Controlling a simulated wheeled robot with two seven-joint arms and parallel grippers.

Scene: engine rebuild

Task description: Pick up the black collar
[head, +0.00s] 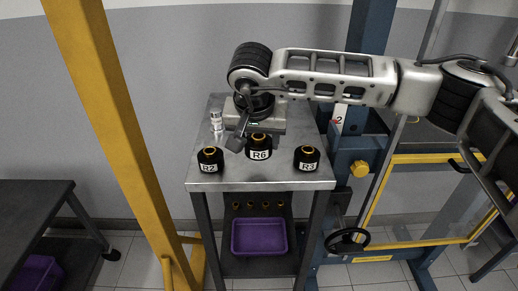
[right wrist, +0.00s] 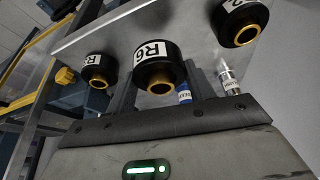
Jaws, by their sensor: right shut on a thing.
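Three black collars with gold-coloured centres and white labels show at the small metal table (head: 285,181). The R6 collar (head: 259,147) is in the middle, the R2 collar (head: 210,159) on the left and the R3 collar (head: 307,158) on the right. My right gripper (head: 254,132) reaches down from above and behind R6. In the right wrist view its fingers (right wrist: 160,85) stand on either side of R6 (right wrist: 155,65), shut on it. I cannot tell whether R6 touches the tabletop. My left gripper is not in view.
A small silver vial (head: 216,120) stands at the table's left; a blue-labelled one (right wrist: 184,95) shows near the fingers. A purple bin (head: 259,236) sits on the lower shelf. A yellow post (head: 125,130) rises left; a blue frame (head: 355,150) stands right.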

